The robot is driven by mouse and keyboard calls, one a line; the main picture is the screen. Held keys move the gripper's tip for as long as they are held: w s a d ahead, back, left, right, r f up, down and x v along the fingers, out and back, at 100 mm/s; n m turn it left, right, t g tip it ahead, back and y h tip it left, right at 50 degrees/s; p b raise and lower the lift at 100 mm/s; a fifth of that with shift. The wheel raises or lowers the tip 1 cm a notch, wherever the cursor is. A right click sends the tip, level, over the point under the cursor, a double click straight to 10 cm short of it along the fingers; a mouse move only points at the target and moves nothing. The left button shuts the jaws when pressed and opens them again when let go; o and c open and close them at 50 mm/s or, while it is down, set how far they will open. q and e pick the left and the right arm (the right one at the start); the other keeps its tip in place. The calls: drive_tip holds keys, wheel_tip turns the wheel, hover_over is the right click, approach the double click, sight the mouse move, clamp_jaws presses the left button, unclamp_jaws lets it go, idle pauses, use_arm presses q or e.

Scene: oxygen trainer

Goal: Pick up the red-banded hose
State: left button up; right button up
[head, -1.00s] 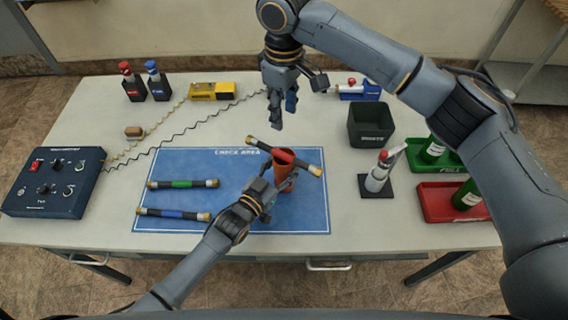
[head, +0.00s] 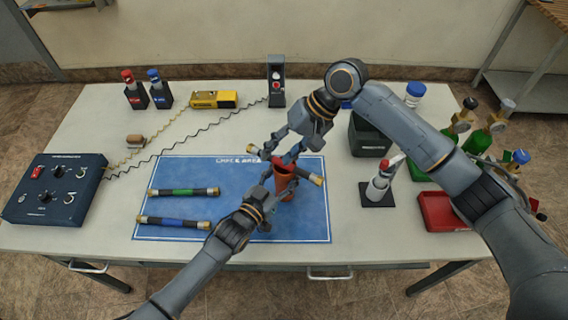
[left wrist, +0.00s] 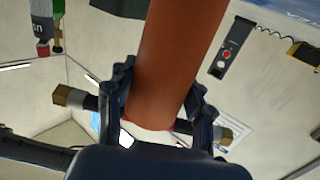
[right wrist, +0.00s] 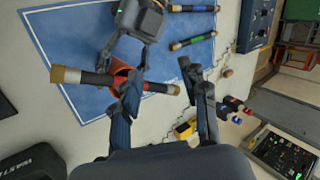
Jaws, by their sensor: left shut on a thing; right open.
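The hose's dark body and brass ends also show in the right wrist view (right wrist: 92,78). My left gripper (left wrist: 160,110) is shut on the orange-red object and holds it in front of the hose. My right gripper (right wrist: 158,78) is open above the hose, with one finger overlapping it in the right wrist view. Contact cannot be told.
A green-banded hose (head: 184,192) and a blue-banded hose (head: 173,222) lie at the mat's left. A control box (head: 52,190) stands far left. A dark bin (head: 368,136), a spray bottle (head: 379,183) and a red tray (head: 440,212) stand to the right.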

wheel_tip(320, 180, down, 3)
drive_tip(key=s+d+m+t+y, duration=0.1)
drive_tip(key=s+d+m+y, duration=0.15)
drive_tip(key=m, duration=0.45)
drive_tip(key=m+t+y, duration=0.3)
drive_tip(key=m+t, duration=0.4)
drive_tip(key=m, duration=1.2)
approach(301, 170)
drive_tip(key=x, duration=0.9)
drive_tip(key=shift+w+a+f, duration=0.1)
drive_tip(key=shift+a, duration=0.05)
clamp_jaws()
